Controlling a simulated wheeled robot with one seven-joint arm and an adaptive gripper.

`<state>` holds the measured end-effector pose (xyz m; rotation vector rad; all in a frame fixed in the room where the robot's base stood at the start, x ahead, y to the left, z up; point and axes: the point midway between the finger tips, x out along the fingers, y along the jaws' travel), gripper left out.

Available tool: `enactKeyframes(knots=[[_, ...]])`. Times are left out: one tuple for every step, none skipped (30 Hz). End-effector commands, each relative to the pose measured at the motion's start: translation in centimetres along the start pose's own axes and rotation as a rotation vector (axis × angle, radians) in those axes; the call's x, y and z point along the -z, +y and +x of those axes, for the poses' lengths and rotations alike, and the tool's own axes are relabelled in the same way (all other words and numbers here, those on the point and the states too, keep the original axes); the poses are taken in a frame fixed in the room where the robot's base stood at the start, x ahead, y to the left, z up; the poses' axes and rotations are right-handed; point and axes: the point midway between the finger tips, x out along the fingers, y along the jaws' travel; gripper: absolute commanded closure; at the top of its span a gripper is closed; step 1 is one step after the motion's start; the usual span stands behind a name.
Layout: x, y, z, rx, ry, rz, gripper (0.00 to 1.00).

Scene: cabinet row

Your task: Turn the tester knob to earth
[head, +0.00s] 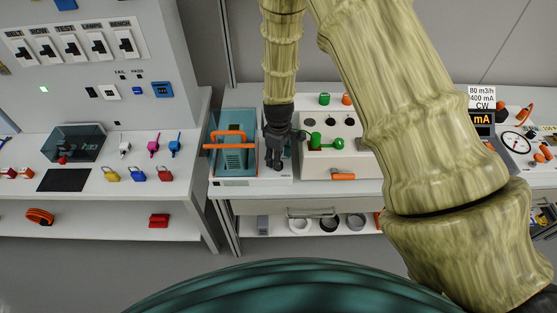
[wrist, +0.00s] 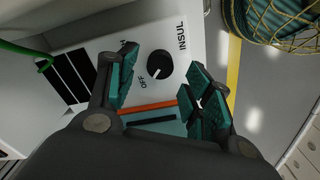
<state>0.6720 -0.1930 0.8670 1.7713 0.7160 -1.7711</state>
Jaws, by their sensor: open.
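The tester (head: 228,165) is a teal unit with an orange handle, on the bench in the head view. Its white panel (wrist: 108,47) shows in the wrist view with a round black knob (wrist: 159,64). The knob's white mark points roughly toward the OFF print; INSUL is printed on the other side. Another label is mostly hidden by the left finger, and I cannot read EARTH. My gripper (head: 277,160) points down over the tester's right part. In the wrist view my gripper (wrist: 160,95) is open, its fingers either side of the knob, not visibly touching it.
A white box (head: 344,164) with green and orange plugs stands right of the tester. A green lead (wrist: 25,50) shows at the wrist view's left. Padlocks (head: 138,175) lie on the left bench. My arm hides part of the right bench.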

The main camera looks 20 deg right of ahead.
Motion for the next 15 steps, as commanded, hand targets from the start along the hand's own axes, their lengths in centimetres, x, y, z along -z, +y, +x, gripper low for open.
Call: enactKeyframes(knots=[[-0.1, -0.1, 0.4, 0.002, -0.002, 0.001, 0.49], [-0.1, -0.1, 0.7, 0.002, -0.002, 0.001, 0.49], [0.0, 0.0, 1.1, 0.001, -0.001, 0.001, 0.49], [0.0, 0.0, 1.3, 0.001, -0.001, 0.001, 0.49], [0.0, 0.0, 1.6, 0.001, -0.001, 0.001, 0.49], [0.0, 0.0, 1.9, 0.001, -0.001, 0.001, 0.49], [0.0, 0.0, 2.1, 0.001, -0.001, 0.001, 0.49], [0.0, 0.0, 2.3, 0.000, 0.000, 0.001, 0.49], [0.0, 0.0, 2.5, 0.001, -0.001, 0.001, 0.49], [0.0, 0.0, 2.7, 0.001, -0.001, 0.000, 0.49], [0.0, 0.0, 2.8, 0.001, -0.001, 0.000, 0.49], [0.0, 0.0, 3.0, 0.001, -0.001, 0.001, 0.49], [0.0, 0.0, 3.0, 0.001, -0.001, 0.001, 0.49], [0.0, 0.0, 3.1, 0.001, 0.000, 0.001, 0.49], [0.0, 0.0, 3.1, 0.001, 0.000, 0.001, 0.49]])
